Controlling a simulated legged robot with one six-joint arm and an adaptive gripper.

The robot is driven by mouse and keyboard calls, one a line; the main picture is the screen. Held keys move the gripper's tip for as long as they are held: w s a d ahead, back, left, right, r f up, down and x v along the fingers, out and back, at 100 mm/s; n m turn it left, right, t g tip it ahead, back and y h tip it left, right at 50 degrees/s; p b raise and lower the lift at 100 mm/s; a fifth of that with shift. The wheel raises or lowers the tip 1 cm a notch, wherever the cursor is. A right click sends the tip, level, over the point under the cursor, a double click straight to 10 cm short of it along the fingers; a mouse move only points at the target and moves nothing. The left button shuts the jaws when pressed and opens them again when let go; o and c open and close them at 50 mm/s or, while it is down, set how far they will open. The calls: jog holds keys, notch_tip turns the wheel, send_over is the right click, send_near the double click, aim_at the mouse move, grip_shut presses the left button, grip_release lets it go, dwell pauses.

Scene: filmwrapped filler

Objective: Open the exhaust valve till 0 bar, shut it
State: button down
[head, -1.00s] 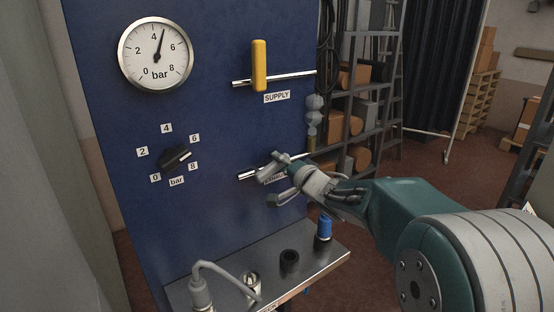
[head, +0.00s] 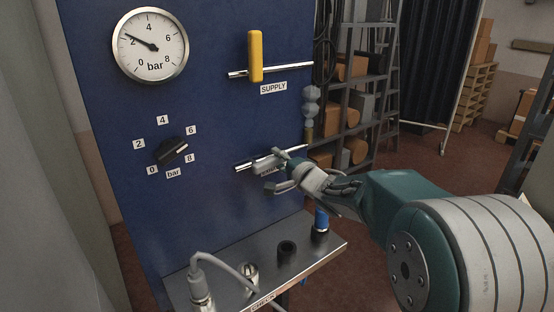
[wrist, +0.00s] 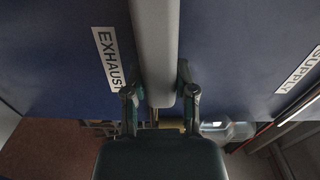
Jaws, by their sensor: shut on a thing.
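The round pressure gauge (head: 150,45) at the upper left of the blue panel has its needle at about 2 bar. The exhaust valve handle (wrist: 154,45) is a grey bar between my fingers in the wrist view, beside the EXHAUST label (wrist: 107,58). My gripper (head: 277,170) is shut on this handle; its fingers also show in the wrist view (wrist: 159,92). In the head view the exhaust pipe (head: 243,166) runs behind my gripper, which partly hides the handle and label. The handle seems to lie roughly along the pipe.
The yellow supply valve handle (head: 256,57) stands upright across its pipe above. A black regulator knob (head: 172,151) sits left on the panel. A metal shelf (head: 318,255) below carries a grey hose fitting (head: 201,285), a black socket (head: 287,250) and a blue-topped part (head: 321,222).

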jog(key=shift+c, duration=2)
grip_release()
jog(key=shift+w+d+f, duration=0.1)
jog(key=shift+w+d, duration=0.05)
jog(key=v, duration=1.2)
jog(key=shift+f, duration=0.1)
